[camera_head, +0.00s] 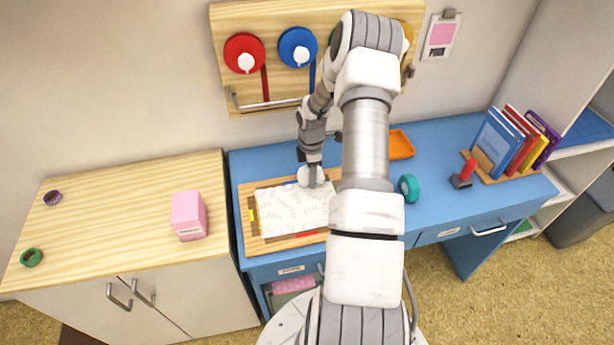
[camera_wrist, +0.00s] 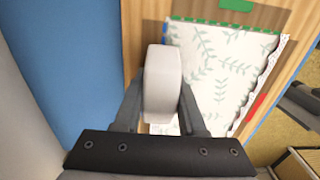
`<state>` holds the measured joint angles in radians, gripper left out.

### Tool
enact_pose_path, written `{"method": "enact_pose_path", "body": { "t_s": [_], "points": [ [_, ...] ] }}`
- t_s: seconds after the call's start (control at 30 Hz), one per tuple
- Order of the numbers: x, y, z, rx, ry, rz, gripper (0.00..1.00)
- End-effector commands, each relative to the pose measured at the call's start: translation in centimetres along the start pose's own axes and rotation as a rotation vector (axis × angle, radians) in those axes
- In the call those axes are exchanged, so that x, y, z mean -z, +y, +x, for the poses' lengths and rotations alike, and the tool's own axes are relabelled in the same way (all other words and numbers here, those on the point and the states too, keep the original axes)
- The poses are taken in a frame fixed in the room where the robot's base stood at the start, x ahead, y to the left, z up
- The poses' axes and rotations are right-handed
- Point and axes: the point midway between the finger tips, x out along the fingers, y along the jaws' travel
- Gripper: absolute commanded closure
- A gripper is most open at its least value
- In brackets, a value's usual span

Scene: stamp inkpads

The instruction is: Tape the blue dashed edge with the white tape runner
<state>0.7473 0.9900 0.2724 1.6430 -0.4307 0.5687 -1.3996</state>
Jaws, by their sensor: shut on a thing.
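My gripper (camera_wrist: 160,105) is shut on the white tape runner (camera_wrist: 163,80), a rounded white block between its two fingers. In the head view my gripper (camera_head: 312,164) points down at the back edge of the sheet, with the runner (camera_head: 306,176) under it. The leaf-patterned white sheet (camera_wrist: 222,75) lies on a wooden board (camera_head: 246,236). In the wrist view the blue dashed edge (camera_wrist: 168,32) is the sheet's left side; the runner hides much of it. A blue mark (camera_head: 290,183) shows at the board's back. Whether the runner touches the sheet, I cannot tell.
The board has green (camera_wrist: 237,5), red (camera_wrist: 257,107) and yellow (camera_head: 252,215) marks. On the blue desk are a teal tape roll (camera_head: 409,187), an orange tray (camera_head: 401,144), a red-handled stamp (camera_head: 464,173) and books (camera_head: 510,140). A pink box (camera_head: 188,215) stands on the left cabinet.

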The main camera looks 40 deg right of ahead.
Motion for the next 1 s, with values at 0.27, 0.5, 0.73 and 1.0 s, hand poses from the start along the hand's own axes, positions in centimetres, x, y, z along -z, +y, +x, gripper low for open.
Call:
{"method": "enact_pose_path", "body": {
  "t_s": [0.27,0.5,0.73,1.0],
  "points": [
    [-1.0,0.0,0.0,0.001,0.0,0.002,1.0],
    [-2.4,-0.1,0.1,0.002,0.0,0.003,1.0],
    [-3.5,-0.1,0.1,0.001,0.0,0.001,1.0],
    [-4.3,0.0,0.1,0.001,0.0,0.002,1.0]
  ]
}}
